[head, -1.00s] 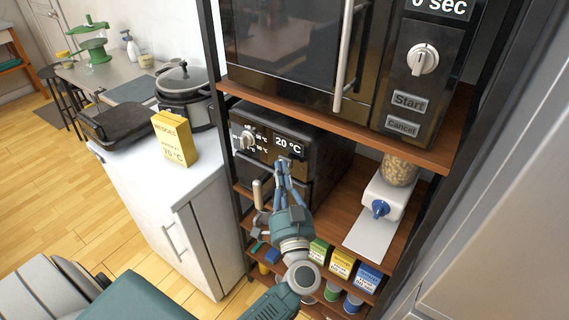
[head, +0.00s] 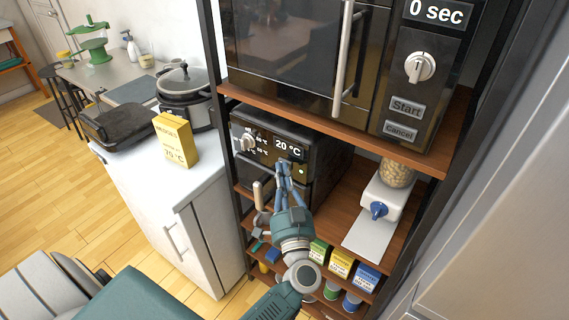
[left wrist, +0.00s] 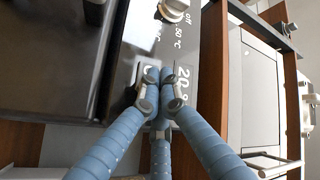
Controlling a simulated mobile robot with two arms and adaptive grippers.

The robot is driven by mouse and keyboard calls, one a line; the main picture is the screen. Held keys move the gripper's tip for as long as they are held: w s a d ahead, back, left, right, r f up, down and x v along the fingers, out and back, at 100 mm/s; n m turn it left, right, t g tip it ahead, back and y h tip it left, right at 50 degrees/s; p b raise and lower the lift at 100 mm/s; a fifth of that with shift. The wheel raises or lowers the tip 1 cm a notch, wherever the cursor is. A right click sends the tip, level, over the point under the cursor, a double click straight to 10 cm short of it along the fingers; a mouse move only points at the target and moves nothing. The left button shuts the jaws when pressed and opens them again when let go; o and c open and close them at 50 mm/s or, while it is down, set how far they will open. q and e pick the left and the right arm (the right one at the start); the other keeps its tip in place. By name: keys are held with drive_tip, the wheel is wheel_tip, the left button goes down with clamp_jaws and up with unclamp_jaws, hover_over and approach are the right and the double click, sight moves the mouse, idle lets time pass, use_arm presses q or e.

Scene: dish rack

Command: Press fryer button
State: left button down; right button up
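The fryer (head: 322,150) is a black box on the middle shelf. Its front panel has a silver knob (head: 247,141) and a display (head: 288,149) reading 20 °C. A small pale spot (head: 301,171) shows on the panel below the display; I cannot tell if it is the button. My left gripper (head: 284,165) points up at the panel just below the display, fingers together and empty. In the left wrist view the fingertips (left wrist: 164,78) lie over the panel beside the display digits, and the knob (left wrist: 174,9) is at the top. Contact with the panel is unclear. My right gripper is out of view.
A microwave (head: 300,45) sits on the shelf above the fryer. A dispenser with a blue knob (head: 378,209) stands to the right. Small boxes (head: 340,263) are below. A white counter (head: 170,190) with a yellow box (head: 175,138) and a pot (head: 186,85) is left.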

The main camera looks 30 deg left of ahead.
use_arm(q)
drive_tip(key=shift+s, duration=0.15)
drive_tip(key=s+p, duration=0.4)
drive_tip(key=s, duration=0.2)
drive_tip(key=shift+a, duration=0.25)
drive_tip(key=shift+f, duration=0.1)
idle(0.5)
